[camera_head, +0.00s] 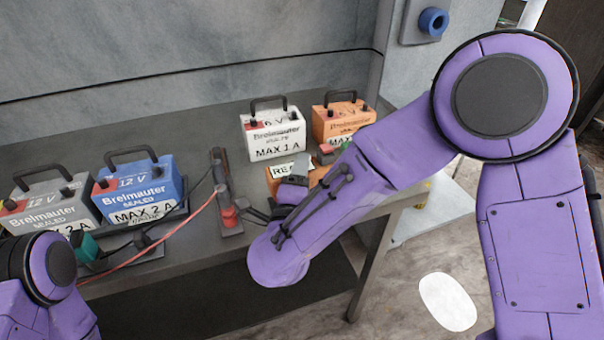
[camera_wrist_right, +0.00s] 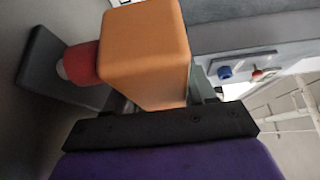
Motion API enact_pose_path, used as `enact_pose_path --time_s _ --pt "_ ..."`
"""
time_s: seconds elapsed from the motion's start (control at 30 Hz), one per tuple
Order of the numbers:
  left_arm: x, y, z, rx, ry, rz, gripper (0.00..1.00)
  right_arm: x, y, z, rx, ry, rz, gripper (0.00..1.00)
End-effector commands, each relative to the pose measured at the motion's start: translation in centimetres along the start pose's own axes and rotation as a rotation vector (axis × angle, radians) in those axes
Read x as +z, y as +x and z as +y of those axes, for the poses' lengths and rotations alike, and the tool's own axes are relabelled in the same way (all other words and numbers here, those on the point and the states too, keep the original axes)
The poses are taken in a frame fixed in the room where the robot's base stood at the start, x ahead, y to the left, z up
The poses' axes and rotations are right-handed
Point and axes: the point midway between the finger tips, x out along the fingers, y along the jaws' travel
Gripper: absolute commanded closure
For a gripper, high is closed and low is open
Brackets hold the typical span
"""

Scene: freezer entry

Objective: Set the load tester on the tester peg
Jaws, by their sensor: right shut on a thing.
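My right gripper (camera_wrist_right: 160,100) is shut on an orange block (camera_wrist_right: 146,50), which I take to be the load tester. In the right wrist view a red cylinder (camera_wrist_right: 79,64) and a dark grey block (camera_wrist_right: 45,75) show just left of it; I cannot tell whether they are joined to it. In the head view my right forearm hides most of the gripper, and an orange piece with a white label (camera_head: 277,174) shows behind it. A blue round peg (camera_head: 432,22) sticks out of a grey wall plate, apart from the gripper; I cannot tell whether it is the tester peg. My left gripper is out of view.
A grey battery (camera_head: 50,205), a blue battery (camera_head: 135,190), a white battery (camera_head: 275,135) and an orange battery (camera_head: 343,120) stand on the grey bench (camera_head: 200,262).

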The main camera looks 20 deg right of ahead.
Motion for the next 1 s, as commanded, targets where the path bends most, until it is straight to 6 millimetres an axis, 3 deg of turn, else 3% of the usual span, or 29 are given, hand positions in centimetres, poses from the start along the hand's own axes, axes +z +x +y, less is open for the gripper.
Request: enact_pose_path --time_s 0.5,0.53,0.6,0.87,1.0 --pt "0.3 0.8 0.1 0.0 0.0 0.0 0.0 0.0 0.0 1.1 -0.002 0.002 0.0 1.0" --pt "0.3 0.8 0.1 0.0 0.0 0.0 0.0 0.0 0.0 1.0 -0.002 0.002 0.0 0.39" --pt "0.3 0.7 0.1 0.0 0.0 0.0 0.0 0.0 0.0 1.0 -0.002 0.002 0.0 0.16" --pt "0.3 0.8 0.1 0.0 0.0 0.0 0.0 0.0 -0.1 1.1 0.001 -0.001 0.0 0.15" --pt "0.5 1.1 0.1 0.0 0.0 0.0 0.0 0.1 -1.4 1.2 0.001 -0.002 -0.004 0.15"
